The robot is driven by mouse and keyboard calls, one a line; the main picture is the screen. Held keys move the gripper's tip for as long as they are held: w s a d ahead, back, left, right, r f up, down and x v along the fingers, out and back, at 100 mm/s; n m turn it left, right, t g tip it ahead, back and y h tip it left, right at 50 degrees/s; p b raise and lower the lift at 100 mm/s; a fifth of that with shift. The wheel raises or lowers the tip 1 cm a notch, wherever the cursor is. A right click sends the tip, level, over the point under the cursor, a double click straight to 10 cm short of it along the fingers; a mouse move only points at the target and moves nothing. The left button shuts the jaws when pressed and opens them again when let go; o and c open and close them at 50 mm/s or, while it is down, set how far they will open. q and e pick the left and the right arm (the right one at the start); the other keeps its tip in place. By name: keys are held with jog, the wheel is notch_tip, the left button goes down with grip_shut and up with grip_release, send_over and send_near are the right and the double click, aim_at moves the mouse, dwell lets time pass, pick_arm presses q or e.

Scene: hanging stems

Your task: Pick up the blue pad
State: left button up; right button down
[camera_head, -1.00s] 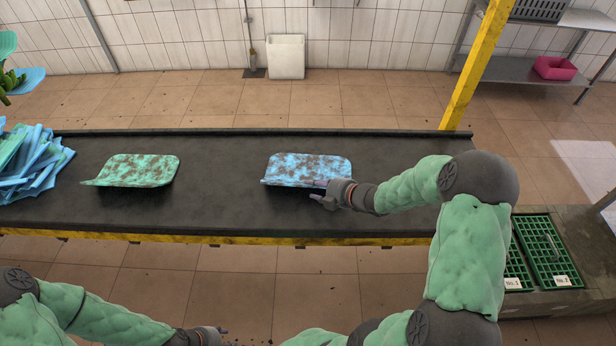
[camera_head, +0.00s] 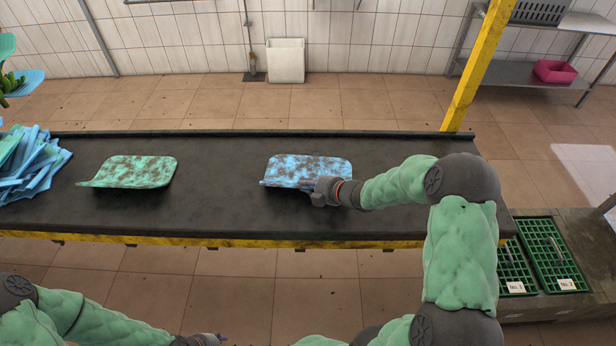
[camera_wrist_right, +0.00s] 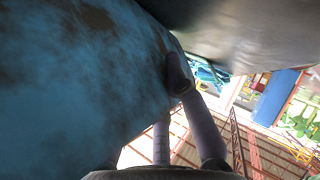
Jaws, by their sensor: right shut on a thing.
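The blue pad (camera_head: 300,168), mottled with brown stains, lies on the dark belt right of the middle in the head view. My right gripper (camera_head: 315,188) is at its front right edge, shut on that edge. In the right wrist view the blue pad (camera_wrist_right: 85,90) fills the left side, and the right gripper's fingers (camera_wrist_right: 178,80) meet its edge. My left gripper (camera_head: 218,339) is at the bottom of the head view, below the belt's front edge, too small and cut off to tell its jaws.
A green stained pad (camera_head: 130,171) lies on the belt (camera_head: 220,205) to the left. A heap of blue strips (camera_head: 30,165) is at the far left. Green crates (camera_head: 553,255) stand at the right. A yellow post (camera_head: 478,65) rises behind the belt. The belt between the pads is clear.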

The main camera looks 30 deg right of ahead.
jog(key=shift+r+p, duration=0.35)
jog(key=shift+r, duration=0.15)
jog(key=r, duration=0.1)
jog(key=r+p, duration=0.2)
jog(key=shift+s+d+r, duration=0.15)
jog(key=shift+s+d, duration=0.05)
jog(key=shift+s, duration=0.1)
jog(key=a+r+p+v, duration=0.1)
jog(key=p+v, duration=0.5)
jog(key=v, duration=1)
jog(key=shift+a, duration=0.25)
jog(key=shift+w+f, duration=0.1)
jog(key=shift+w, duration=0.05)
